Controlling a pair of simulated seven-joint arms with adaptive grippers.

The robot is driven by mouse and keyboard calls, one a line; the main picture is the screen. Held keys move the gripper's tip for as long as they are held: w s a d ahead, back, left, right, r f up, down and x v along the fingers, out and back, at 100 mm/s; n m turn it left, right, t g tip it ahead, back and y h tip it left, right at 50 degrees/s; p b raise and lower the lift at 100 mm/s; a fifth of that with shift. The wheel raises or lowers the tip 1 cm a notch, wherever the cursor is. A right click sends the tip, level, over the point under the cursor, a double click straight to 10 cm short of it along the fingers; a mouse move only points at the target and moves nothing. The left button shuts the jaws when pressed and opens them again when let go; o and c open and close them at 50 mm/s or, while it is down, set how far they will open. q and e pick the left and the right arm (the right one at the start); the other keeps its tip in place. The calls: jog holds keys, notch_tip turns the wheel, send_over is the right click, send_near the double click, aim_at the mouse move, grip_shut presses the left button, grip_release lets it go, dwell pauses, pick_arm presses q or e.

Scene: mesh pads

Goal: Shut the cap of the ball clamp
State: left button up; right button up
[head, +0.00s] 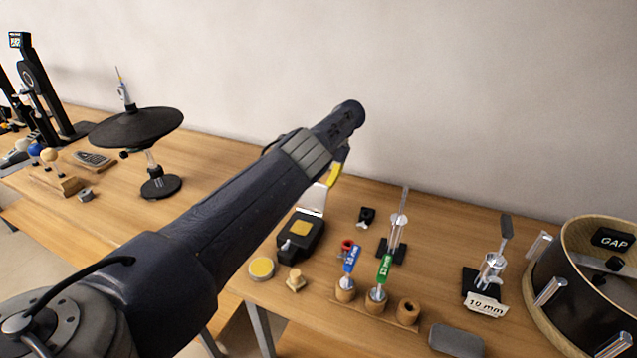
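My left arm crosses the view from the lower left and hides part of the bench. My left gripper (335,172) hangs behind the arm's far end. Only a dark and yellow sliver of it shows, so its fingers cannot be read. Below it is a low black block (287,247) with a yellow square on top and a pale upright plate at its back. To the right, a metal clamp-like piece (491,268) with a raised grey lever stands on a black base behind a "10 mm" label. I cannot tell for certain which is the ball clamp. My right gripper is out of view.
A wooden rack (349,304) holds blue- and green-tagged tools. A metal rod stand (396,232) is behind it. A drum (567,305) fills the right edge. A black round pad (136,127) on a stand is at left. The bench is bare between pad and arm.

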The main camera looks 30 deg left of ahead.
pick_arm(q)
grip_shut()
jog(key=shift+d+f, duration=0.1)
jog(key=shift+f, duration=0.05)
dwell(0.4)
